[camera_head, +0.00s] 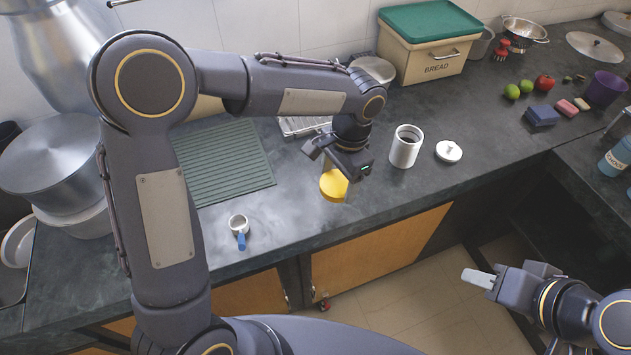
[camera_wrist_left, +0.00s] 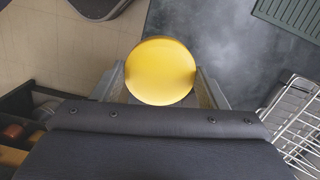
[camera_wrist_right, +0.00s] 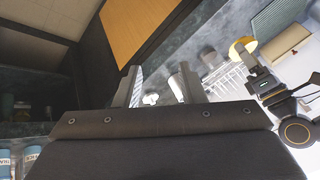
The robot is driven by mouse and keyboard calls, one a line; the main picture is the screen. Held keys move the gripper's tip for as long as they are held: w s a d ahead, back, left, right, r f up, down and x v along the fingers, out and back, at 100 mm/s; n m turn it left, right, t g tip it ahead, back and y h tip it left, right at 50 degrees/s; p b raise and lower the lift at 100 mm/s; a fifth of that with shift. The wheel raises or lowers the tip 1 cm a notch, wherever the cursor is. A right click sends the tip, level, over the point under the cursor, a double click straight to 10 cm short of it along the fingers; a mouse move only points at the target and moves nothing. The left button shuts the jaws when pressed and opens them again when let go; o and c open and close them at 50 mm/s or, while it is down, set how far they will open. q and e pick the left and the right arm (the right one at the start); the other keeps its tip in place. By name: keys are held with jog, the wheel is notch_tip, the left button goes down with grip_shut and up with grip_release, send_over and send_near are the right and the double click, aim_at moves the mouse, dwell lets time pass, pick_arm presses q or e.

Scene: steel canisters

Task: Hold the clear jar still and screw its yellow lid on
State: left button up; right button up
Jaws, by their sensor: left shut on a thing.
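The yellow lid (camera_head: 334,186) is over the counter near its front edge. It shows as a full round disc in the left wrist view (camera_wrist_left: 160,71). My left gripper (camera_head: 341,180) is shut on the lid, with a finger at each side of it. The lid also shows in the right wrist view (camera_wrist_right: 243,46). I cannot make out the clear jar in any view. My right gripper (camera_head: 484,279) is away from the counter, over the floor at the lower right. Its fingers (camera_wrist_right: 158,85) stand apart with nothing between them.
A white canister (camera_head: 405,148) and its white lid (camera_head: 448,151) stand right of my left gripper. A blue-handled cup (camera_head: 239,227) is to the left, before a green ribbed mat (camera_head: 225,165). A bread box (camera_head: 430,62) stands behind. The counter's front edge is close.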

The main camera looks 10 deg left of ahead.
pick_arm(q)
jog(key=s+d+r, duration=0.2)
jog(key=d, duration=0.3)
jog(key=shift+d+r, duration=0.3)
jog(key=shift+d, duration=0.1)
